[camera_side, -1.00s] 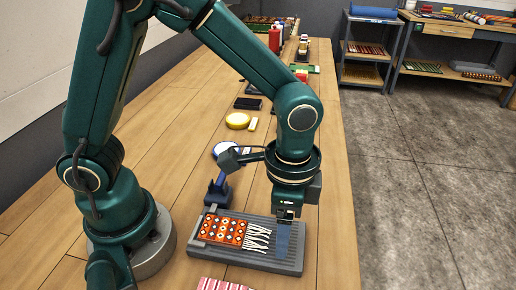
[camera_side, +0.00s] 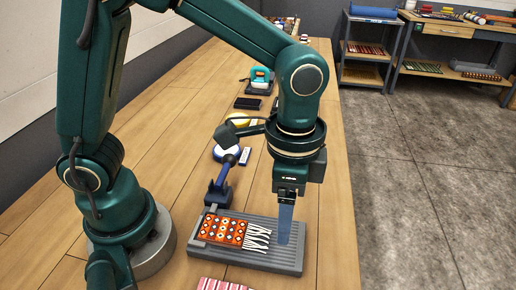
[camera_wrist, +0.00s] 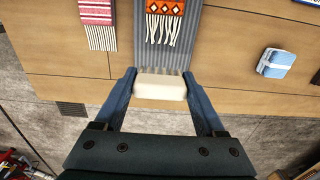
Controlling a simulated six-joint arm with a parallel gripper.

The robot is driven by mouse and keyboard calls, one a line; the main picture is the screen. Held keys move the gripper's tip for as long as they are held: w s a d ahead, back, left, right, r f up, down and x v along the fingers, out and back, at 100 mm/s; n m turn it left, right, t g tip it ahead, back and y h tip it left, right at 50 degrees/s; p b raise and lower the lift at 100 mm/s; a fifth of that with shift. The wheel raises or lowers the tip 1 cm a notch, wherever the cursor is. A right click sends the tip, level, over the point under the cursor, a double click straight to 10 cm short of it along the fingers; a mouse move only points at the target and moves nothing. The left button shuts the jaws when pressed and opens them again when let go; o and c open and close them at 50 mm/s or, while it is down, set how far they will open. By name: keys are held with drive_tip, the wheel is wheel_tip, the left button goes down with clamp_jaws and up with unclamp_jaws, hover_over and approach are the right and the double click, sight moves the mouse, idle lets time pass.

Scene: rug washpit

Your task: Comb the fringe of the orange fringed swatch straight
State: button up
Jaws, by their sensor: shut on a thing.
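The orange fringed swatch (camera_side: 222,230) lies on a grey ribbed board (camera_side: 270,261), with its white fringe (camera_side: 257,238) toward the right. In the wrist view the swatch (camera_wrist: 165,6) is at the top, and its fringe (camera_wrist: 162,30) hangs down in uneven strands, some bent or splayed. My gripper (camera_side: 284,240) is above the right end of the board, beyond the fringe ends. In the wrist view its blue fingers are shut on a cream comb (camera_wrist: 160,87), whose short teeth point toward the swatch. The comb is apart from the fringe; the side view hides it behind a finger.
A pink striped swatch (camera_wrist: 96,12) lies beside the board, also at the bottom of the side view (camera_side: 222,284). A blue and white block (camera_wrist: 275,62) lies right in the wrist view. The table edge is close.

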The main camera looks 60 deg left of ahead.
sight(255, 239)
drive_tip(key=shift+s+a+f, duration=0.1)
drive_tip(key=shift+s+f, duration=0.05)
drive_tip(key=shift+s, duration=0.05)
drive_tip(key=shift+s+a, duration=1.2)
drive_tip(key=shift+s, duration=0.05)
drive_tip(key=shift+s+a, duration=0.35)
drive_tip(key=shift+a, duration=0.05)
drive_tip(key=shift+f, duration=1.85)
drive_tip(key=shift+w+f, duration=0.1)
drive_tip(key=shift+f, duration=0.5)
drive_tip(key=shift+w+d, duration=1.7)
drive_tip(key=shift+w, duration=0.05)
drive_tip(key=shift+r, duration=2.5)
